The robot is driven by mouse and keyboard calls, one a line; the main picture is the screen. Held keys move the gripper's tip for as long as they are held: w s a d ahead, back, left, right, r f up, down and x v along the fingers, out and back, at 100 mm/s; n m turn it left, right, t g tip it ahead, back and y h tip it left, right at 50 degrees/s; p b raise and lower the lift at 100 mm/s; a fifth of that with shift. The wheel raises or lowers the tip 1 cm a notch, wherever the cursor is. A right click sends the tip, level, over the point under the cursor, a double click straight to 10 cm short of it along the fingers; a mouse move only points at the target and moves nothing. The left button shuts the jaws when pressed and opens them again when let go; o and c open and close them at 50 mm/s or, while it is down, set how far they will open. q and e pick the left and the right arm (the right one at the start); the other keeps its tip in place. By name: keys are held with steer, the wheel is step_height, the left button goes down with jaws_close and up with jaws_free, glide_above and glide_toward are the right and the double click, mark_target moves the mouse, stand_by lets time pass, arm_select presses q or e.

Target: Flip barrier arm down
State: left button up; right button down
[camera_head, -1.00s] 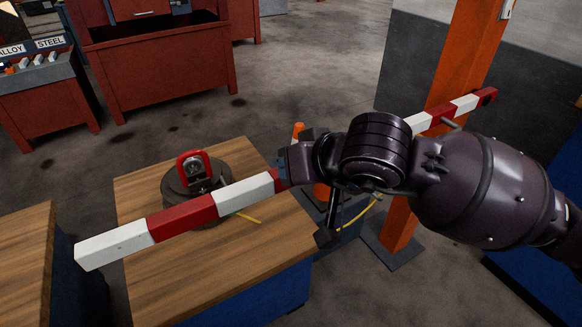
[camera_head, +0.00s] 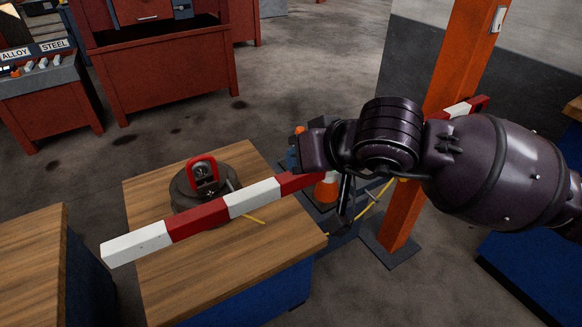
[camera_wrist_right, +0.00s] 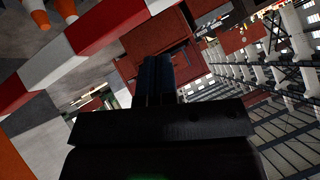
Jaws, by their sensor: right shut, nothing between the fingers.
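The red-and-white striped barrier arm (camera_head: 200,219) crosses the head view diagonally. Its white free end hangs over the wooden-topped table at lower left, and its other end passes the orange post (camera_head: 462,60). It looks near level. My right gripper (camera_head: 303,152) is just above and behind the bar's middle, and the dark wrist hides part of the bar. In the right wrist view the fingers (camera_wrist_right: 155,80) are together and empty, with the striped bar (camera_wrist_right: 85,45) to their left. Whether they touch it is unclear. My left gripper is not in view.
A round dark base with a red-framed piece (camera_head: 202,172) sits on the wooden table (camera_head: 235,265) beneath the bar. An orange cone (camera_head: 327,188) stands beyond the table.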

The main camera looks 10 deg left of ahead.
arm_select(q)
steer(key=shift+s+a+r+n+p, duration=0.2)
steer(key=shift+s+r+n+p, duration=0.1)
steer(key=shift+p, duration=0.65)
arm_select(e)
steer(key=a+r+v, duration=0.1)
steer(key=v, duration=0.7)
steer(key=shift+s+a, duration=0.25)
steer(key=shift+s, duration=0.1)
